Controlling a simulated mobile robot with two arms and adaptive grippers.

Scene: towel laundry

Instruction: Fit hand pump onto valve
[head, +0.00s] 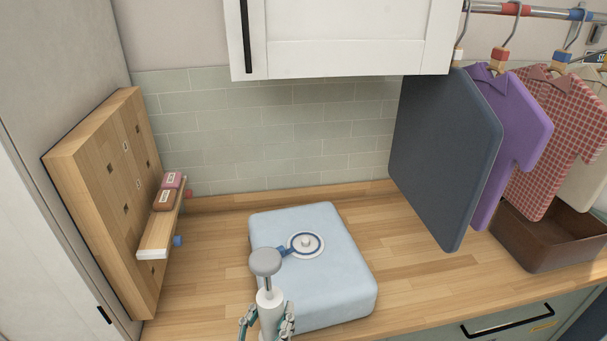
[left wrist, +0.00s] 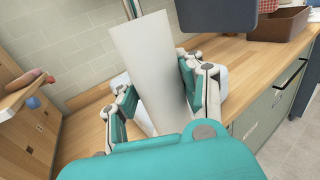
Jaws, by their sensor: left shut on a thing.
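The hand pump (head: 270,303) is a white cylinder with a grey round knob on top. My left gripper (head: 268,323) is shut around its body and holds it roughly upright at the front edge of the vacuum bag. In the left wrist view the pump's white body (left wrist: 150,75) stands between the teal fingers. The valve (head: 306,243) is a white disc with a blue ring on top of the light-blue, puffed bag (head: 335,285). A blue tab (head: 287,252) lies beside it, toward the pump. The pump appears apart from the valve; its lower end is hidden in the head view.
A wooden pegboard (head: 105,190) with a small shelf (head: 160,232) stands at the left. A dark hanging board (head: 445,160), clothes on a rail and a brown bin (head: 540,245) are at the right. A white cabinet (head: 345,40) hangs above. The wooden counter (head: 215,240) is otherwise clear.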

